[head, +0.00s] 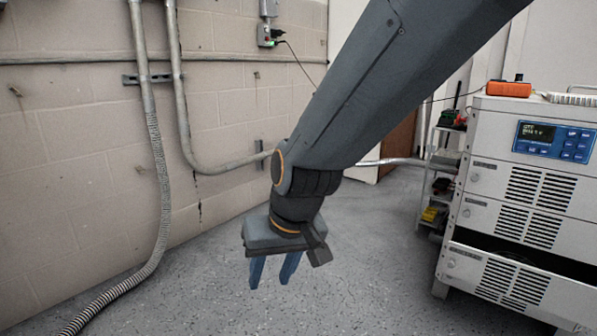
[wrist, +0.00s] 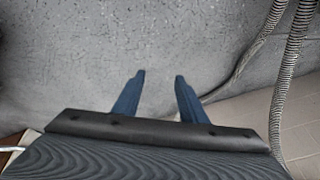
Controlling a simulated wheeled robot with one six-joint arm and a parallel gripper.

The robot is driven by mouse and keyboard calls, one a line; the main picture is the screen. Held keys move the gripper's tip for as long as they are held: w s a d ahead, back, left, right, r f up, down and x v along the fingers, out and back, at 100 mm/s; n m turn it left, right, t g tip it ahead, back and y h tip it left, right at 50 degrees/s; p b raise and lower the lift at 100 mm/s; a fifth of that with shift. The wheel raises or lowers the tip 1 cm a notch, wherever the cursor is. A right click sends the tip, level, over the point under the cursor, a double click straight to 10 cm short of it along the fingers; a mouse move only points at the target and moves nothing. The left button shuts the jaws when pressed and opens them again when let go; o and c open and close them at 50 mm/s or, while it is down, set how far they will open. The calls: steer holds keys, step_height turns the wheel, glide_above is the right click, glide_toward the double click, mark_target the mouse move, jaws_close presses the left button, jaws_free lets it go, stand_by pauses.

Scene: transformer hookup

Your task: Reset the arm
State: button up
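My gripper (head: 272,283) hangs at the end of my arm above the bare grey floor, its blue fingers pointing down. It also shows in the wrist view (wrist: 159,76), where the two fingers stand apart with only floor between them. The gripper is open and empty. My arm reaches from the upper right down to the middle of the head view.
A block wall (head: 80,150) with metal conduits (head: 155,170) stands at the left. A grey equipment cabinet (head: 515,200) with a display panel stands at the right, an orange device (head: 508,89) on top. A shelf (head: 440,180) stands behind it. The floor (head: 350,270) between is clear.

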steer(key=s+d+r+n+g+h+p, duration=0.1)
steer(key=s+d+r+g, duration=0.1)
steer(key=s, duration=0.8)
steer(key=s+d+r+n+g+p, duration=0.1)
steer(key=s+d+r, duration=0.1)
steer(key=s, duration=0.7)
steer(key=d+r+m+h+p, duration=0.1)
steer(key=d+r+m+p, duration=0.2)
steer(key=d+r+p, duration=0.7)
steer(key=d+r+m+h+p, duration=0.1)
steer(key=d+r+m+p, duration=0.2)
steer(key=d+r+p, duration=0.7)
step_height(320, 180, up, 8)
steer(key=p, duration=1.7)
steer(key=shift+d, duration=0.2)
steer(key=shift+w+f, duration=0.15)
